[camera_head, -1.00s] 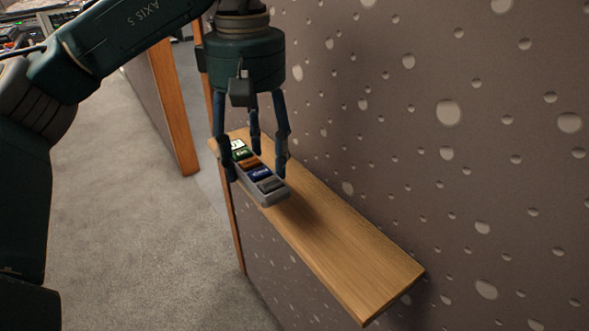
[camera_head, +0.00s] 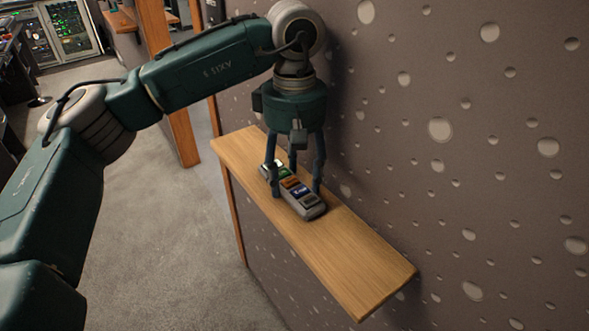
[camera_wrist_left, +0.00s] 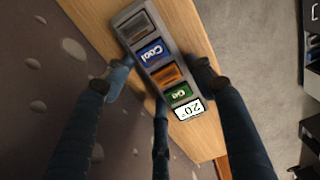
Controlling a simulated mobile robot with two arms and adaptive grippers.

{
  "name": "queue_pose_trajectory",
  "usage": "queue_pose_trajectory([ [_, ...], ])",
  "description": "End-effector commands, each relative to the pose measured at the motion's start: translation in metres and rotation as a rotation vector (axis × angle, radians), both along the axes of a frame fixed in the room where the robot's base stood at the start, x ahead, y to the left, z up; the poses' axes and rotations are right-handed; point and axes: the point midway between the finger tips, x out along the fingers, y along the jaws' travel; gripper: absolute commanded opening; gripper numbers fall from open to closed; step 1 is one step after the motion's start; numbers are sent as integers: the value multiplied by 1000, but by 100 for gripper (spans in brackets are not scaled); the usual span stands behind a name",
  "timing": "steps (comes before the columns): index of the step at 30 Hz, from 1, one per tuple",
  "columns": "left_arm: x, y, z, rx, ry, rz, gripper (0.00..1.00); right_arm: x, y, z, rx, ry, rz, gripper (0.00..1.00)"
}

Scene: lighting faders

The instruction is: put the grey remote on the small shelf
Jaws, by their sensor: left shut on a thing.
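The grey remote (camera_head: 302,197) has coloured buttons and a small white display. In the left wrist view the remote (camera_wrist_left: 157,60) shows blue, orange and green buttons and lies between the fingers. My left gripper (camera_head: 296,190) points down over the small wooden shelf (camera_head: 350,265) and is shut on the remote. The shelf also shows behind the remote in the left wrist view (camera_wrist_left: 200,40). The remote is at or just above the shelf top; I cannot tell whether it touches. My right gripper is not in view.
A dotted brown wall (camera_head: 450,180) runs along the shelf's right side, close to the gripper. The near part of the shelf is bare. Grey carpet (camera_head: 165,230) lies to the left. A rack with lit equipment (camera_head: 68,30) stands far back left.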

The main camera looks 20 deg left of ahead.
Motion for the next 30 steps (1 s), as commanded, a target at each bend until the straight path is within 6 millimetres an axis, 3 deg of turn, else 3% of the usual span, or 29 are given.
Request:
queue_pose_trajectory([
  [8,0,0,-3,0,0,-1,25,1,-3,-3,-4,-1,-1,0],
  [9,0,0,-4,1,1,-1,57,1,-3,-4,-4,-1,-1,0],
  [12,0,0,-3,1,1,0,74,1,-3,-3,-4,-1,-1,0],
  [23,0,0,2,1,-1,0,74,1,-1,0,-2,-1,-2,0],
  [26,1,0,12,1,-4,1,74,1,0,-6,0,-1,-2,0],
  [30,1,-1,40,0,-5,1,74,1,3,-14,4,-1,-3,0],
])
